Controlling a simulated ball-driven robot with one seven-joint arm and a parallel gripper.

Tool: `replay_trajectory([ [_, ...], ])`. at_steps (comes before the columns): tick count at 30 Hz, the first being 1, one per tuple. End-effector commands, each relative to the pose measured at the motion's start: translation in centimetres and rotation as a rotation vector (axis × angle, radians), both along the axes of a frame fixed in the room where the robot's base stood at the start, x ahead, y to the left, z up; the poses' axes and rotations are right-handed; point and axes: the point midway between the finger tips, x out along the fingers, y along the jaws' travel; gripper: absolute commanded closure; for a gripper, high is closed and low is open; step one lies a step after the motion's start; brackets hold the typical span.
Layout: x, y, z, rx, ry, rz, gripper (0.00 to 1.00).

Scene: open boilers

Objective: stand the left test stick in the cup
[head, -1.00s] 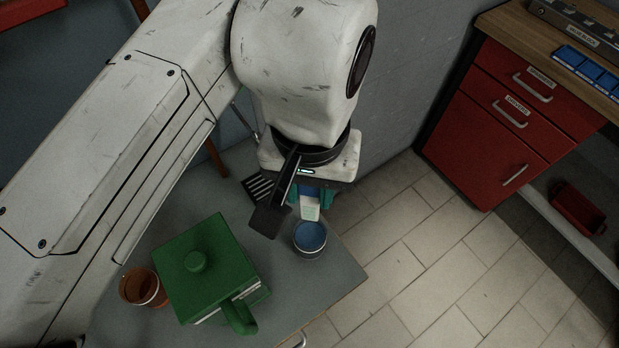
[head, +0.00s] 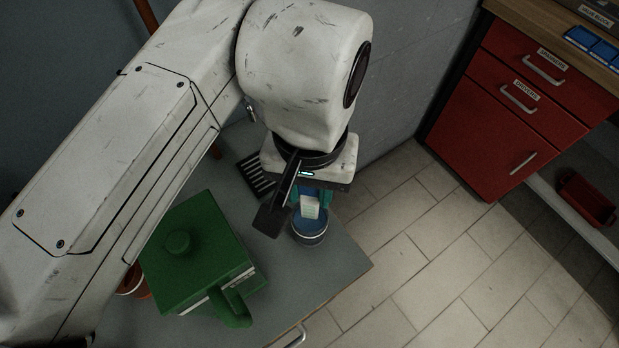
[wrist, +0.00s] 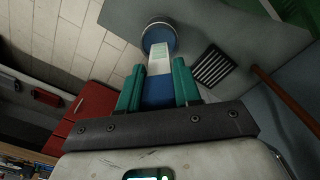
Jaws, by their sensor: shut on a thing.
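My gripper (wrist: 158,88) has teal fingers shut on the test stick (wrist: 160,58), which has a white end and a blue body. The stick also shows in the head view (head: 310,207), pointing down from the fingers. The blue cup (head: 309,232) stands near the table's right edge, below the gripper. The stick's white end overlaps the cup's opening in the head view. In the wrist view it reaches toward the cup (wrist: 158,27). I cannot tell whether the tip is inside the rim or just above it.
A green lidded box (head: 200,255) with a handle stands left of the cup on the grey table (head: 325,290). A dark slotted grate (head: 255,175) lies behind. An orange pot (head: 133,281) is mostly hidden by my arm. Red drawers (head: 505,125) stand at the right.

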Motion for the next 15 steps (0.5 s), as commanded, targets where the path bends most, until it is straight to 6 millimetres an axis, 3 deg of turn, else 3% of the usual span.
replay_trajectory([
  [15,0.0,0.0,-3.9,-0.001,0.0,0.001,1.0],
])
